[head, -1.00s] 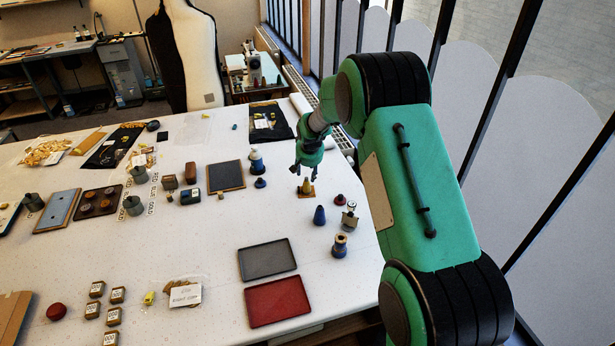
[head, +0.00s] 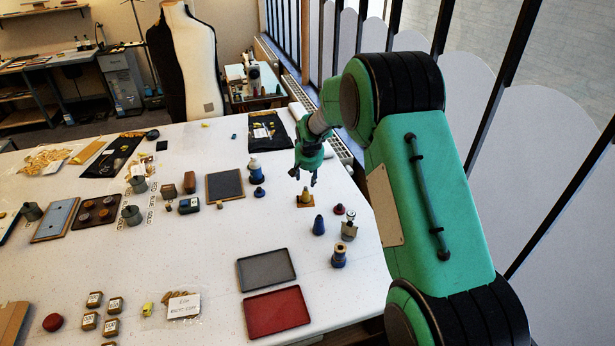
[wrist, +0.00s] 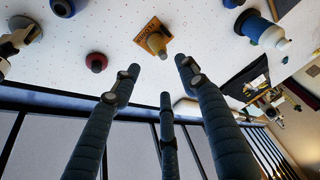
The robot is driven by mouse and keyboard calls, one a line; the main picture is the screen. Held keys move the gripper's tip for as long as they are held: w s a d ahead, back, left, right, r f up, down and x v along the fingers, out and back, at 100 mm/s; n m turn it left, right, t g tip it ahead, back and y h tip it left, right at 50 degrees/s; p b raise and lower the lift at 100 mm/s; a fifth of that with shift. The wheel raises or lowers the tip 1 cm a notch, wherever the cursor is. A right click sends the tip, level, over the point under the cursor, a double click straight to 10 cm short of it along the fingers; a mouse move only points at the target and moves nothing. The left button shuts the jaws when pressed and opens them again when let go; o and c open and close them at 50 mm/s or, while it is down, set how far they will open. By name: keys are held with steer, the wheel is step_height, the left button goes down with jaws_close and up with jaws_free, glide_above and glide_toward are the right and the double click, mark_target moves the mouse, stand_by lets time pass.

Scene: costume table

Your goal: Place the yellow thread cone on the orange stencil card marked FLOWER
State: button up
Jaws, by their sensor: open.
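The yellow thread cone (head: 305,196) stands upright on a small orange card (head: 299,204) on the right part of the white table. In the wrist view the cone (wrist: 157,42) is on the orange card (wrist: 148,27), which carries dark lettering too small to read surely. My gripper (head: 308,182) is just above and behind the cone in the head view. Its fingers are spread, with nothing between them. In the wrist view the gripper (wrist: 158,78) is open, and its fingertips appear apart from the cone.
A blue cone (head: 319,225), a red spool (head: 339,209) and a blue spool (head: 339,256) stand near the card, to its right and front. A blue-and-white bottle (head: 256,171) is at the left. A grey tray (head: 266,268) and a red tray (head: 276,312) lie in front.

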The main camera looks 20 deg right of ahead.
steer(key=s+a+r+n, duration=0.1)
steer(key=s+a+r, duration=0.1)
steer(key=s+r, duration=1)
steer(key=s+a+r, duration=0.2)
steer(key=s+r, duration=1.1)
steer(key=s+a+r, duration=0.1)
steer(key=s, duration=1.4)
steer(key=s+a+r+n+t, duration=0.1)
steer(key=s+a, duration=0.1)
steer(key=s, duration=1.4)
steer(key=shift+s+a+n+y, duration=0.3)
steer(key=shift+y, duration=0.1)
step_height(320, 180, down, 8)
steer(key=b, duration=0.7)
steer(key=shift+r, duration=0.25)
